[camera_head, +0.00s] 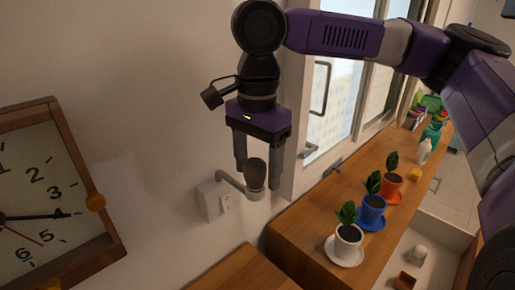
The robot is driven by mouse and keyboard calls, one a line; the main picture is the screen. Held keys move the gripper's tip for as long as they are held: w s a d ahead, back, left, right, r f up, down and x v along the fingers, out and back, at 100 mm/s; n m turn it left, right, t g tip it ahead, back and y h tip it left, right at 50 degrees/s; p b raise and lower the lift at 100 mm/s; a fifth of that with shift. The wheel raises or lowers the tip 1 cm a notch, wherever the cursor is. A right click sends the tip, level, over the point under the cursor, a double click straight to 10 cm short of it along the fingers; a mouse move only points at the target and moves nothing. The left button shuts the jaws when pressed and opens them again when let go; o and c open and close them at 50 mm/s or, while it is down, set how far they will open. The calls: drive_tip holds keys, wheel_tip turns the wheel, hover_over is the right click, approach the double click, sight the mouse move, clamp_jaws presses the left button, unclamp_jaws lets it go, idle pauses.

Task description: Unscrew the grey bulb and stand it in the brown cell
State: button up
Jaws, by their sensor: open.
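The grey bulb (257,173) is dark and stands upright in the cup-shaped socket of a bent arm (229,182) on the wall box (214,201). My gripper (259,174) points down above the socket, open, with one finger on each side of the bulb in the picture. I cannot tell whether the fingers touch it. A small brown open box (405,281), which looks like the brown cell, is at the bottom right, partly cut off by the picture edge. A pale, rounded bulb-like thing (418,253) stands near it.
A wooden ledge (296,238) carries white (347,243), blue (372,212) and red (391,188) potted plants on saucers, with bottles (424,152) farther back. A wooden clock (45,200) hangs at left. A window (345,98) is behind my arm.

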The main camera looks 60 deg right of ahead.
drive_tip(key=shift+f, duration=1.2)
drive_tip(key=c, duration=1.4)
drive_tip(key=shift+r, duration=0.1)
